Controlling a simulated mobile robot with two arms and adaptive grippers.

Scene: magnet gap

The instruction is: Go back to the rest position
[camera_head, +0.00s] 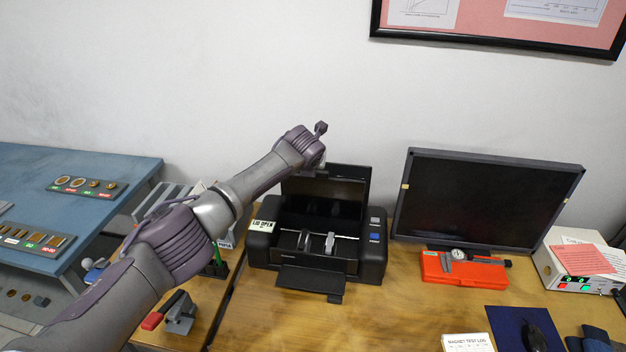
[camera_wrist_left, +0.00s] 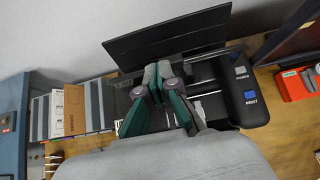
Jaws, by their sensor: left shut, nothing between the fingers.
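My left arm comes in from the left, and its gripper (camera_head: 316,160) is above the black device (camera_head: 372,252), in front of its raised lid (camera_head: 355,178). In the left wrist view the green-and-grey fingers of the left gripper (camera_wrist_left: 158,76) are closed together with nothing between them. The upright lid (camera_wrist_left: 190,36) and the device's inner rods show behind and beside them. The arm hides the left end of the lid in the head view. My right gripper is in neither view.
A monitor (camera_head: 485,200) stands right of the device, with a caliper on a red case (camera_head: 465,270) before it. A white meter box (camera_head: 575,270) is far right. A blue bench (camera_head: 100,165) with mounted samples is left. Bare wooden table lies in front of the device.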

